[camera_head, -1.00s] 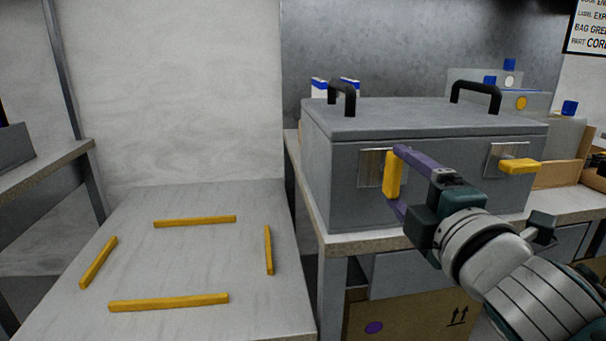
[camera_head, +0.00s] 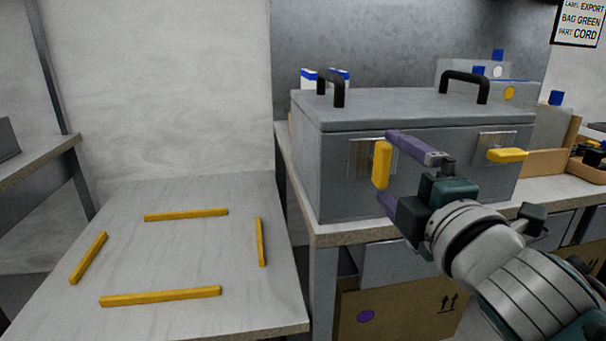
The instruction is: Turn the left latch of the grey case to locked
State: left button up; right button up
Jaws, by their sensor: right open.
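The grey case (camera_head: 345,188) stands closed on a bench at the right. Its left latch has a yellow handle (camera_head: 381,165) that stands upright in front of a metal plate (camera_head: 359,158). Its right latch (camera_head: 507,155) has a yellow handle lying level. My right gripper (camera_head: 386,167), with purple fingers, is open at the left latch. One finger is by the top of the upright handle and the other by its lower end. I cannot tell whether they touch it. My left gripper is not in view.
A low pale table (camera_head: 180,255) at the left has several yellow strips marking a square, bare inside. Black handles (camera_head: 464,80) rise from the case lid. A cardboard box (camera_head: 400,312) sits under the bench. Containers with blue caps (camera_head: 497,56) stand behind the case.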

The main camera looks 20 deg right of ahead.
jog(key=v, duration=0.9)
jog(key=shift+s, duration=0.15)
jog(key=shift+a, duration=0.1)
